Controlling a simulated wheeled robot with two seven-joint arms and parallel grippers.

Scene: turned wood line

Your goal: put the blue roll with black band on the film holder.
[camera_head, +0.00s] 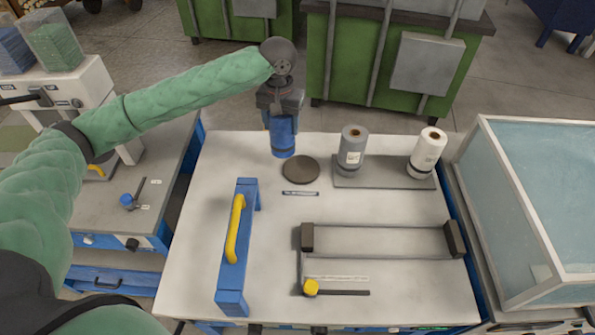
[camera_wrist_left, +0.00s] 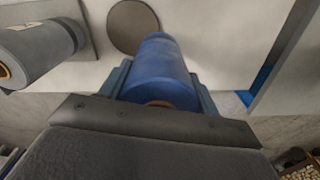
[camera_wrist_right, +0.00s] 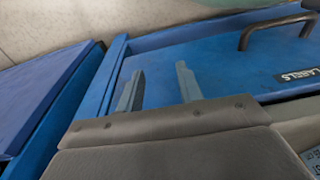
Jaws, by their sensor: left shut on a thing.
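My left gripper (camera_head: 281,112) is shut on a blue roll (camera_head: 284,141) and holds it upright near the back left of the white table. No part is readably marked as the film holder; a frame with two brown end blocks (camera_head: 380,240) and a bar lies at the front right. My right gripper (camera_wrist_right: 160,78) is open and empty, near a blue drawer front.
A grey roll (camera_head: 352,146) and a white roll (camera_head: 428,148) stand on a grey plate (camera_head: 385,178). A blue bar with a yellow handle (camera_head: 237,240) stands at the left. A glass-sided box (camera_head: 540,210) borders the table's right.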

